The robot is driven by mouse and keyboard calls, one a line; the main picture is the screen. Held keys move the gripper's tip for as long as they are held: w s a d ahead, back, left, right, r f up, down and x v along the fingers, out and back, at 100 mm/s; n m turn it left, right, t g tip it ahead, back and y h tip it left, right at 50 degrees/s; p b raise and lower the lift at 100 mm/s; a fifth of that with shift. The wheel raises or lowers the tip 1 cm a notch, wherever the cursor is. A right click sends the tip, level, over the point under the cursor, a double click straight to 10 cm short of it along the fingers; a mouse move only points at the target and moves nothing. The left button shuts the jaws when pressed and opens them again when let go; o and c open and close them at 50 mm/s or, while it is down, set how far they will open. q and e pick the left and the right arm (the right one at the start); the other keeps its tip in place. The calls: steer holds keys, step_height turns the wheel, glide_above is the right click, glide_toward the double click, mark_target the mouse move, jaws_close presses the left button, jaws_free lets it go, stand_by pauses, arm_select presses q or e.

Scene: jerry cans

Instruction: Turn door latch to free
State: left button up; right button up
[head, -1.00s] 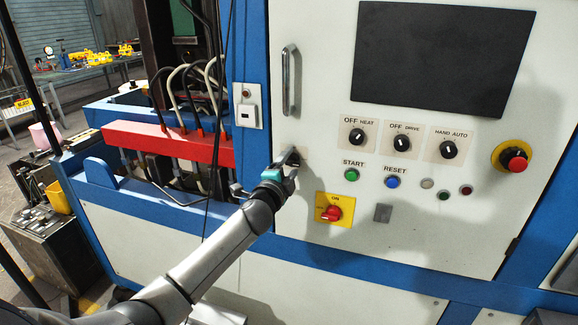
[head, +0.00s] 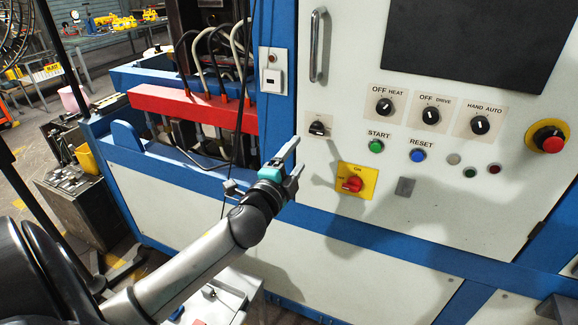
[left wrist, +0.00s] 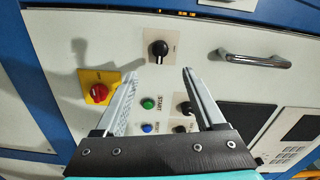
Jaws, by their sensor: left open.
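The door latch (head: 319,127) is a small black knob on a pale plate, low on the left side of the white cabinet door. It also shows in the left wrist view (left wrist: 158,48), just beyond the fingertips and roughly centred between them. I cannot surely tell which setting it points to. My left gripper (head: 298,154) is open and empty, apart from the latch, below and left of it in the head view. Its two fingers (left wrist: 159,76) are spread wide in the left wrist view. My right gripper is not in view.
A vertical door handle (head: 316,45) is above the latch. A red switch on a yellow plate (head: 368,183) is at lower right, with the green START button (head: 376,146) and blue RESET button (head: 418,155) nearby. Cables and a red bar (head: 185,108) are to the left.

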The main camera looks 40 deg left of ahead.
arm_select(q)
steer(key=shift+v, duration=1.65)
steer(key=s+d+f+n+g+h+b, duration=0.1)
steer(key=s+f+n+g+b, duration=0.2)
steer(key=f, duration=1.1)
steer(key=s+f+n+g+b, duration=0.1)
steer(key=s+f+g, duration=0.3)
steer(key=f, duration=1)
steer(key=s+d+f+n+g+h+b, duration=0.15)
steer(key=s+f, duration=0.25)
steer(key=f, duration=1)
steer(key=s+d+f+n+g+b, duration=0.2)
steer(key=s+d+f+g+b, duration=0.1)
steer(key=s+f, duration=0.8)
steer(key=s+d+f+n+g+h+b, duration=0.1)
steer(key=s+d+f+g, duration=0.4)
steer(key=s, duration=1.4)
steer(key=d+f+n+b, duration=0.1)
steer(key=d+f+n, duration=0.1)
steer(key=f, duration=0.5)
steer(key=shift+d+f+b, duration=0.35)
steer(key=shift+d+b, duration=0.05)
steer(key=shift+d, duration=0.45)
steer(key=shift+s+h, duration=0.1)
steer(key=shift+h, duration=0.15)
steer(key=shift+c, duration=0.2)
